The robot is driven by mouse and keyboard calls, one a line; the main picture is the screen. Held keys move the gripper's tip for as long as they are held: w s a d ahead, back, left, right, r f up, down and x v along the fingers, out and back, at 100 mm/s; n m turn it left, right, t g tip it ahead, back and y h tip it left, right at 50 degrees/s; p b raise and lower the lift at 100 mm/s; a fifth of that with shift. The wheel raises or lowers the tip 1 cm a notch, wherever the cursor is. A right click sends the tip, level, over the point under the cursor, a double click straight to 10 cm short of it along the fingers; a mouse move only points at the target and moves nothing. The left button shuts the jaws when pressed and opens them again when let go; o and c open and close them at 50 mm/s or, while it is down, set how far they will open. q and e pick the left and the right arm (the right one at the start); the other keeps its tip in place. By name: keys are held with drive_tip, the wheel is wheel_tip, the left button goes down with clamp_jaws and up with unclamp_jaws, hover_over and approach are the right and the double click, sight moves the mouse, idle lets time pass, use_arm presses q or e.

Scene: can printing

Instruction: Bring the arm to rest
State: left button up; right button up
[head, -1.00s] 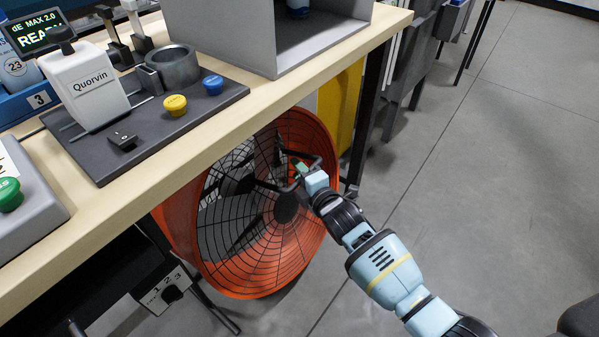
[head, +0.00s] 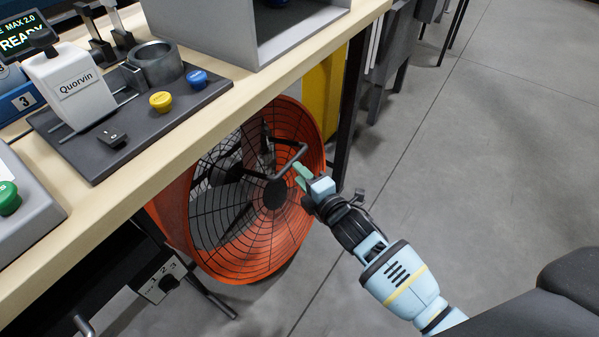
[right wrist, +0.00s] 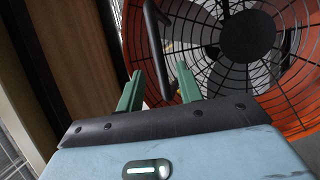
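My right arm reaches in from the lower right in the head view. Its light blue right gripper (head: 303,174) is in the air beside the table's front edge, in front of the orange fan (head: 268,235). In the right wrist view the gripper's two green fingers (right wrist: 159,86) stand apart with nothing held between them. The black bar (right wrist: 152,40) of the fan shows behind and between the fingertips; I cannot tell how close it is. My left gripper is not in view.
The wooden table (head: 190,135) holds a white Quorvin device (head: 75,90), a yellow button (head: 160,101), a blue button (head: 197,78) and a grey box (head: 262,50). A yellow panel (head: 318,100) stands under it. The grey floor (head: 480,150) at the right is open.

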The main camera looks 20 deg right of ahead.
drive_tip(key=shift+f, duration=0.1)
idle(0.3)
drive_tip(key=s+d+f+m+g, duration=0.1)
drive_tip(key=s+f+m, duration=0.2)
drive_tip(key=s+f, duration=0.35)
drive_tip(key=s+f+m+g+h, duration=0.1)
drive_tip(key=s+f+m+g, duration=0.2)
drive_tip(key=s, duration=0.6)
drive_tip(key=s+d+f+m, duration=0.1)
drive_tip(key=s+f+m, duration=0.35)
drive_tip(key=s, duration=0.35)
drive_tip(key=s+d+f+m+g+h, duration=0.15)
drive_tip(key=s+m+g, duration=0.55)
drive_tip(key=s, duration=2)
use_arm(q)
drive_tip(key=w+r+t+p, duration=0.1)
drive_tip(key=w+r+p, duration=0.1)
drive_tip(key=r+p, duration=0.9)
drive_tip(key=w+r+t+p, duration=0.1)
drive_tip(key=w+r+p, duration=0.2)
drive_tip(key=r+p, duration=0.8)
use_arm(e)
drive_tip(key=w+r+m+t, duration=0.1)
drive_tip(key=w+r+t, duration=0.1)
drive_tip(key=r, duration=0.9)
drive_tip(key=w+d+r+m+t, duration=0.1)
drive_tip(key=w+r, duration=0.3)
drive_tip(key=r, duration=0.7)
drive_tip(key=shift+r+t, duration=0.3)
drive_tip(key=shift+t, duration=0.2)
